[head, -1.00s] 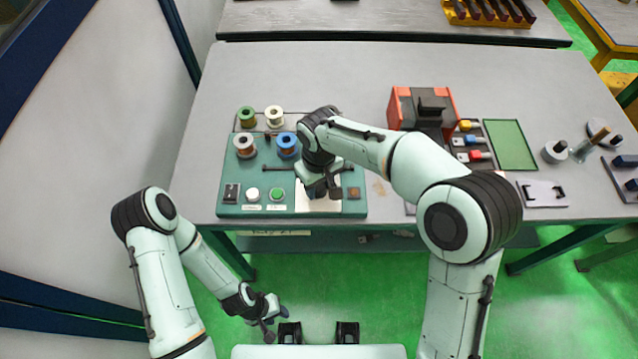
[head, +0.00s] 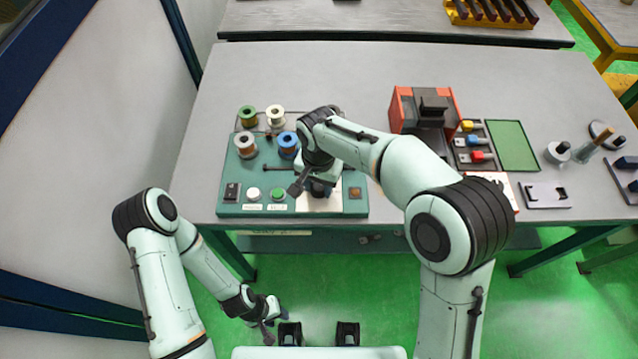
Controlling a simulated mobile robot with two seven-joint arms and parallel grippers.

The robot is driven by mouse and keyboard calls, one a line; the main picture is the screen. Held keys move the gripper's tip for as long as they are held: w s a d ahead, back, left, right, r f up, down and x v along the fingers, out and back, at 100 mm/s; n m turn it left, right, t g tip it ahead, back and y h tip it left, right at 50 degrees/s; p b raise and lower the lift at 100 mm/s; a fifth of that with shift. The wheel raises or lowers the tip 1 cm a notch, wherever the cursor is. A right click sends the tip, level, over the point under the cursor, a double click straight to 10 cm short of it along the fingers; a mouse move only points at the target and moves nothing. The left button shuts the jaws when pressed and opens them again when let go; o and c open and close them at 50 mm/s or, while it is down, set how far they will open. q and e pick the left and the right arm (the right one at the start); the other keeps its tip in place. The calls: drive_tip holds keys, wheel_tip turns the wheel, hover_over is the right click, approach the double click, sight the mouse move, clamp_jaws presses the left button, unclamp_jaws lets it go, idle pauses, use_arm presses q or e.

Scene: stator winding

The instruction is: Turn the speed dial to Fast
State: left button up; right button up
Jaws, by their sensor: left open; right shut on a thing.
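The green winding panel (head: 232,182) lies on the near left of the table. A white plate (head: 318,204) shows at its front, partly under my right gripper. My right gripper (head: 311,189) points down over that plate and is shut on the speed dial. The dial itself and its pointer are hidden beneath the gripper, so I cannot read its setting or the plate's marks. My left gripper (head: 276,324) is open and empty, low in front of the table, away from the panel.
A black switch (head: 231,192), white button (head: 254,194), green button (head: 279,195) and brown square part (head: 355,193) flank the plate. Several wire spools (head: 288,145) stand behind. A red machine (head: 425,108) is to the right. The table's back left is clear.

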sight(318, 186)
use_arm(q)
drive_tip(key=shift+r, duration=0.1)
use_arm(e)
drive_tip(key=m, duration=0.6)
idle(0.6)
drive_tip(key=o, duration=1.1)
drive_tip(key=shift+c, duration=0.2)
use_arm(q)
drive_tip(key=shift+w+r+p, duration=0.8)
drive_tip(key=shift+r+p, duration=0.15)
drive_tip(key=shift+r, duration=0.15)
use_arm(e)
wheel_tip(318, 186, up, 14)
drive_tip(key=shift+f, duration=0.25)
drive_tip(key=shift+f, duration=0.1)
